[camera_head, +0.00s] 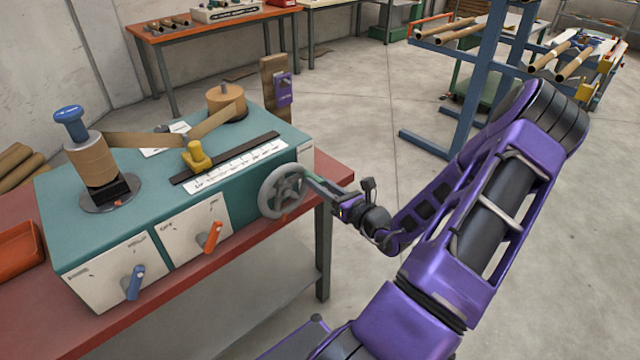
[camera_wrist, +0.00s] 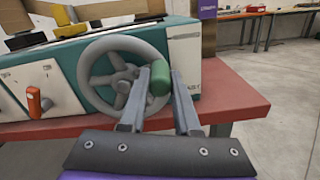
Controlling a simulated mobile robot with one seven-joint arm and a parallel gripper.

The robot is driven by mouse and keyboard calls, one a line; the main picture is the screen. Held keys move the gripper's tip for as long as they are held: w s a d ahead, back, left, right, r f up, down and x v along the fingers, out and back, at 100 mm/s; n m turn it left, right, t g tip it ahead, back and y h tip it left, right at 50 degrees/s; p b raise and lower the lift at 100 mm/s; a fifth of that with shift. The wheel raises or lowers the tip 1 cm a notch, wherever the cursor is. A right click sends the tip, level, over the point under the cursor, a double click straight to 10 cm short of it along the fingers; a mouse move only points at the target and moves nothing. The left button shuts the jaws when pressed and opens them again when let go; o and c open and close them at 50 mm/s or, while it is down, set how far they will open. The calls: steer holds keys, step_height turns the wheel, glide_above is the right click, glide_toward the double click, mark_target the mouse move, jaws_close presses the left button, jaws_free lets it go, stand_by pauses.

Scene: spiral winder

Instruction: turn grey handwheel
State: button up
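The grey handwheel (camera_head: 283,191) is on the right end of the teal winder's front face. In the wrist view the wheel (camera_wrist: 91,77) fills the left middle, with its rim, spokes and hub in sight. A green handle knob (camera_wrist: 160,78) stands out from the right side of its rim. My gripper (camera_wrist: 160,76) has one finger on each side of this knob, and both fingertips appear to touch it. In the head view my gripper (camera_head: 314,184) reaches the wheel's right side from the right, and the knob is mostly hidden there.
The winder (camera_head: 60,232) stands on a red-topped bench (camera_head: 180,300). An orange lever (camera_head: 211,237) and a blue lever (camera_head: 133,282) stick out of its front panels, left of the wheel. A blue rack (camera_head: 480,90) stands behind my arm.

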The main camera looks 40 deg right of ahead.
jaws_close()
stand_by(1.0)
